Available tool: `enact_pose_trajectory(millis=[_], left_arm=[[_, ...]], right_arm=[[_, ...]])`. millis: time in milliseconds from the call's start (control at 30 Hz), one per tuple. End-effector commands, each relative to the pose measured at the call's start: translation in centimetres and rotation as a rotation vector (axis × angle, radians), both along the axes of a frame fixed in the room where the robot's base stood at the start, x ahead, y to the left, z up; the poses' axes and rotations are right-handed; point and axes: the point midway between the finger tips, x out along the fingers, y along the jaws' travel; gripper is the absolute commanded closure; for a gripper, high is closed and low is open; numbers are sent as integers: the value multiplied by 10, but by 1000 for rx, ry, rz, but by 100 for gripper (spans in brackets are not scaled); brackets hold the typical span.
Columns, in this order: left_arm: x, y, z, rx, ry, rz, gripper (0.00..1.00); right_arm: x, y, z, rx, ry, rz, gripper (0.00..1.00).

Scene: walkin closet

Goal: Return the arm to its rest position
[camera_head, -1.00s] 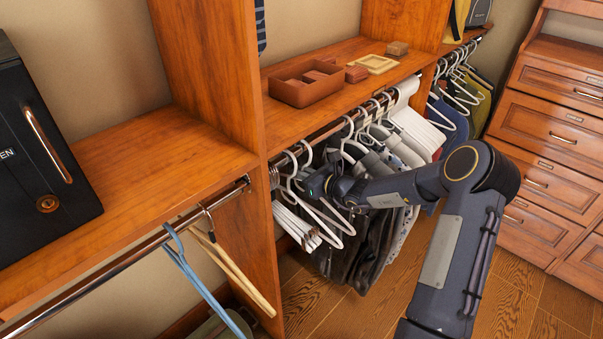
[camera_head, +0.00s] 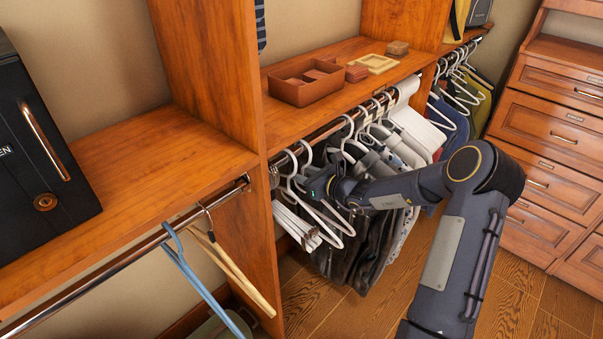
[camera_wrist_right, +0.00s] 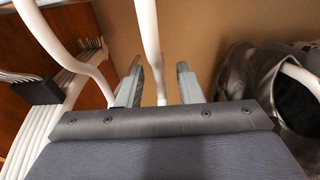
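My right arm (camera_head: 400,190) comes in from the lower right and reaches into the hanging clothes. My right gripper (camera_head: 316,186) is among white hangers (camera_head: 347,226) below the shelf, its fingertips mostly hidden there. In the right wrist view the two fingers of the gripper (camera_wrist_right: 158,84) stand apart. A white hanger bar (camera_wrist_right: 149,40) passes between or just behind them, with gaps on both sides. I cannot tell whether it touches a finger. My left gripper is not in view.
A wooden shelf (camera_head: 290,123) above the rod carries a brown tray (camera_head: 305,88) and small boxes. Dark trousers (camera_head: 350,255) hang close below my wrist. A blue hanger (camera_head: 195,280) hangs at the lower left. Drawers (camera_head: 550,130) stand at right, with open floor (camera_head: 430,265) before them.

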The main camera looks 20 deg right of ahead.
Motion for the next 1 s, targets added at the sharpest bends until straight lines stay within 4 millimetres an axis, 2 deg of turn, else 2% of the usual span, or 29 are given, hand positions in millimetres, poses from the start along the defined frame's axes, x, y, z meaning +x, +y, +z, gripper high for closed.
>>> enact_pose_trajectory(millis=[200, 400, 667, 767, 867, 967, 1000], left_arm=[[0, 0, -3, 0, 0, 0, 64], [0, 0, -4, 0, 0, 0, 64], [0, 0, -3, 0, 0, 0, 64], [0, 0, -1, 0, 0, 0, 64], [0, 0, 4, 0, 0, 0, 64], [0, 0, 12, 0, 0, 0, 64], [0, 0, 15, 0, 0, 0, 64]], right_arm=[[-33, -15, 8, -2, -1, -3, 67], [-58, -25, 13, -1, -1, -3, 67], [-66, -25, 17, -8, -5, 8, 67], [-71, -11, 33, -73, -30, 67, 67], [-90, 23, 66, -232, -91, 212, 67], [-129, 69, 105, -478, -189, 429, 67], [-151, 87, 118, -593, -232, 526, 67]])
